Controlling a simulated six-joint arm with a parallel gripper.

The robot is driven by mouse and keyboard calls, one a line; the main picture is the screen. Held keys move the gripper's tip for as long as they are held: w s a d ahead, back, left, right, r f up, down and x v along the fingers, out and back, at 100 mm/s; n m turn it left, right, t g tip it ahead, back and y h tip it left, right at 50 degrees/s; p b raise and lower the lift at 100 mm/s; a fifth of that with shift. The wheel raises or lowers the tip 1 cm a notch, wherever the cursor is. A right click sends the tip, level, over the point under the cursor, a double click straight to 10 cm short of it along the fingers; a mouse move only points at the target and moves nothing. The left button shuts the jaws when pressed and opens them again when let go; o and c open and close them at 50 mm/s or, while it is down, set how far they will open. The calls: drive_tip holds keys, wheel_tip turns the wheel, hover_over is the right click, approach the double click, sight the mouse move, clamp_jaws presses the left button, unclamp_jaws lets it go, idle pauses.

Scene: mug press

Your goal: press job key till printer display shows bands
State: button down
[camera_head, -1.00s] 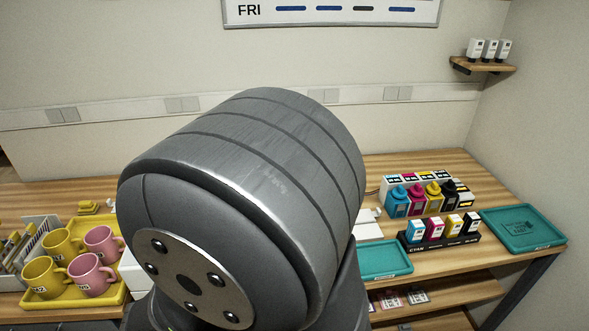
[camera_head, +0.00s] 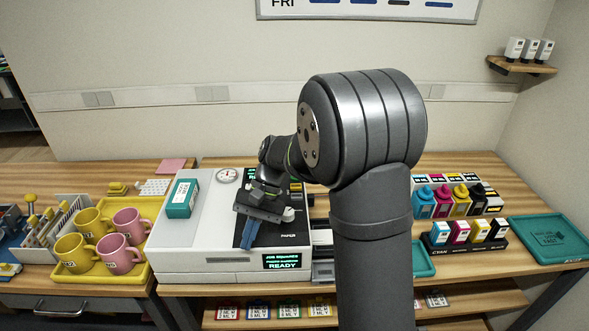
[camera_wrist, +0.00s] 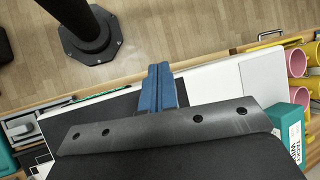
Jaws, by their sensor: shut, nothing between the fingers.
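The white printer (camera_head: 195,245) stands on the bench in the middle of the head view. Its front display (camera_head: 284,261) is lit with green text, of which READY is legible; I see no colour bands on it. My gripper (camera_head: 247,244) is shut and empty, pointing down over the printer's dark top panel near its front. It also shows in the wrist view, with blue fingers together (camera_wrist: 158,72). I cannot tell whether the fingertips touch the panel. I cannot make out the job key; my gripper and arm cover part of the panel.
A teal box (camera_head: 182,198) and a round gauge (camera_head: 227,176) are on the printer's top. A yellow tray (camera_head: 85,283) of yellow and pink mugs stands left. Ink bottles (camera_head: 440,202), cartridges (camera_head: 467,233) and a teal tray (camera_head: 549,240) are at the right.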

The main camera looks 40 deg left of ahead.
drive_tip(key=w+a+r+t+y, duration=0.1)
drive_tip(key=w+a+y, duration=0.1)
drive_tip(key=w, duration=0.3)
drive_tip(key=w+a+r+m+t+y, duration=0.1)
drive_tip(key=w+a+y, duration=0.1)
drive_tip(key=w, duration=0.3)
drive_tip(key=w+a+r+m+y, duration=0.1)
drive_tip(key=w+a+y, duration=0.1)
drive_tip(key=w+a, duration=0.2)
drive_tip(key=shift+w+a+r+t+y, duration=0.2)
drive_tip(key=shift+w+t+y, duration=0.1)
drive_tip(key=shift+w+t, duration=0.15)
drive_tip(key=w+a+r+t+y, duration=0.2)
drive_tip(key=w+r+t, duration=0.1)
drive_tip(key=w, duration=0.4)
drive_tip(key=w+a+r+t+y, duration=0.1)
drive_tip(key=w+a+r+t, duration=0.1)
drive_tip(key=w, duration=0.6)
drive_tip(key=shift+w+r+m+t+y, duration=0.35)
drive_tip(key=shift+r+t, duration=0.2)
drive_tip(key=shift+r, duration=0.2)
drive_tip(key=shift+s, duration=0.15)
drive_tip(key=shift+f, duration=4.45)
drive_tip(key=shift+f, duration=0.1)
drive_tip(key=shift+f, duration=0.3)
